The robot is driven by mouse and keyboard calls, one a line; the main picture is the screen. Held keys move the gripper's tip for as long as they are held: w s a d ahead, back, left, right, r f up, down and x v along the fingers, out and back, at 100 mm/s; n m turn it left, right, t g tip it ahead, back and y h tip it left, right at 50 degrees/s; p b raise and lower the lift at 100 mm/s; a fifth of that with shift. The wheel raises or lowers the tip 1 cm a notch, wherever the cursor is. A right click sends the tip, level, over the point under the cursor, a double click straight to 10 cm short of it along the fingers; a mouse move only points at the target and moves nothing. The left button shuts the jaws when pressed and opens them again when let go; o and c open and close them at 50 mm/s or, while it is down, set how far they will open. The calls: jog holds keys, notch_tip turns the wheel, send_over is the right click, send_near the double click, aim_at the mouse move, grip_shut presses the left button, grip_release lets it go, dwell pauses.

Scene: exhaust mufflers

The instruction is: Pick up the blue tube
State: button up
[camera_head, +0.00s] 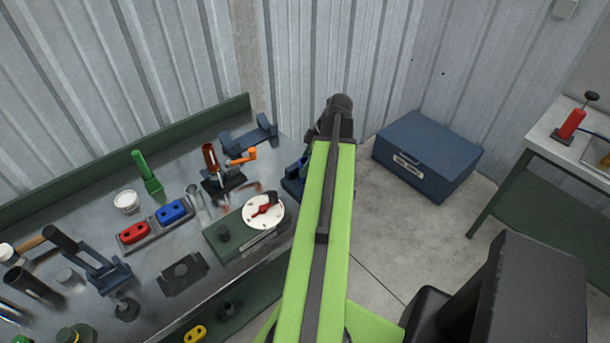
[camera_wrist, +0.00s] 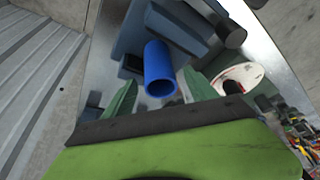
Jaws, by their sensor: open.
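The blue tube (camera_wrist: 158,66) shows in the wrist view, its open round end facing the camera. It lies against a dark blue block-like holder (camera_wrist: 185,35). My gripper (camera_wrist: 160,95) is open, with one green finger on each side of the tube's near end. The fingers look apart from the tube, though the depth gap is hard to judge.
A white round dial with a red handle (camera_head: 264,211) sits close left of my arm. An orange-handled clamp with a brown tube (camera_head: 211,158) and a dark blue bracket (camera_head: 249,138) stand behind it. A blue box (camera_head: 427,150) is on the floor at right. A corrugated wall stands behind.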

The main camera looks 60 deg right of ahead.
jog(key=shift+w+a+f, duration=0.1)
jog(key=shift+w+f, duration=0.05)
jog(key=shift+f, duration=0.5)
jog(key=shift+r, duration=0.2)
grip_shut()
jog(key=shift+r, duration=0.15)
